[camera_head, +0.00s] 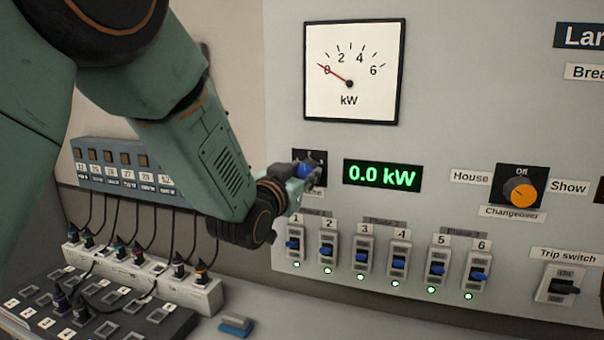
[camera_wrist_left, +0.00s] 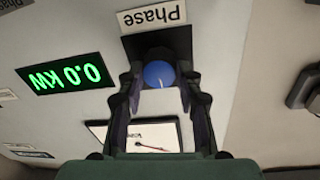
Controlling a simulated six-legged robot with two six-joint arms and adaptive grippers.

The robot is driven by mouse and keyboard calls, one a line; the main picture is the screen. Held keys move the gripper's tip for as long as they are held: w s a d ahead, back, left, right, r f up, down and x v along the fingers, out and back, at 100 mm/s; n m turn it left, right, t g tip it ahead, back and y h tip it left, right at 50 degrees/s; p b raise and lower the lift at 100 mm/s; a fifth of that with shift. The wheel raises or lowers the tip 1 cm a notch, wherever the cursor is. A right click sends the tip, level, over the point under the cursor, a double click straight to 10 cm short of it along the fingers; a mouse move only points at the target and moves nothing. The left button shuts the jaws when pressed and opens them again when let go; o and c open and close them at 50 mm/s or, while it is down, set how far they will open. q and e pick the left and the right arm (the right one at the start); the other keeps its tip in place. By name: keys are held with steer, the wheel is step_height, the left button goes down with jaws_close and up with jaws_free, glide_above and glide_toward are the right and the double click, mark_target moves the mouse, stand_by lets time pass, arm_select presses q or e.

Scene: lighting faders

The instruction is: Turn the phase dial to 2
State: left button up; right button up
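The phase dial (camera_head: 305,170) is a blue knob on a black plate, left of the green 0.0 kW display (camera_head: 382,175). My left gripper (camera_head: 298,183) is at the dial and partly covers its plate and label. In the left wrist view the blue dial (camera_wrist_left: 159,74) sits between the tips of the two fingers (camera_wrist_left: 160,88), with a white pointer line on its face. The fingers are apart around the dial; a narrow gap seems to show beside it, and I cannot tell whether they touch it. The numbers around the dial are not readable. My right gripper is not in view.
Several blue breaker switches (camera_head: 363,258) with lit green lamps line the panel below the dial. A kW meter (camera_head: 352,72) is above, reading near 0. The orange changeover knob (camera_head: 519,192) and trip switch (camera_head: 563,287) are to the right. Plugs and cables (camera_head: 140,260) crowd the lower left.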

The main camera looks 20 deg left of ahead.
arm_select(q)
steer(key=c, duration=0.6)
steer(key=shift+m, duration=0.6)
steer(key=o, duration=1.2)
steer(key=shift+s+r, duration=0.1)
steer(key=shift+s, duration=0.05)
